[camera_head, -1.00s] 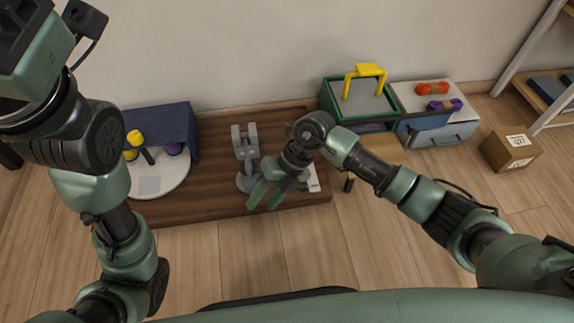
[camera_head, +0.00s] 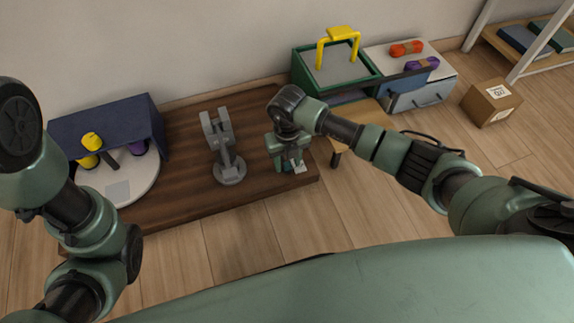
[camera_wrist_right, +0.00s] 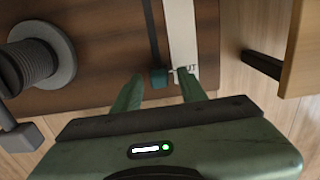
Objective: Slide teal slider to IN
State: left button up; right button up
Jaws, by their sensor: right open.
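The teal slider (camera_wrist_right: 159,78) is a small dark teal knob on a dark slot in the brown board (camera_wrist_right: 100,60). It sits at the slot's near end, beside a white strip (camera_wrist_right: 181,30) with lettering that seems to end in "UT". My right gripper (camera_wrist_right: 160,88) is open, with one finger on each side of the slider; I cannot tell whether either touches it. In the head view my right gripper (camera_head: 289,162) is low over the board's right end and mostly hides the slider. My left arm shows at the left, but its gripper is out of view.
A grey stand (camera_head: 226,158) with an upright fork is left of my right gripper. A white turntable (camera_head: 130,188) and a navy box (camera_head: 105,125) are further left. A green box (camera_head: 370,75) with a yellow handle and a small wooden table (camera_head: 350,122) are right.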

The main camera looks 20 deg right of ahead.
jog(key=shift+c, duration=0.3)
grip_shut()
dwell(1.2)
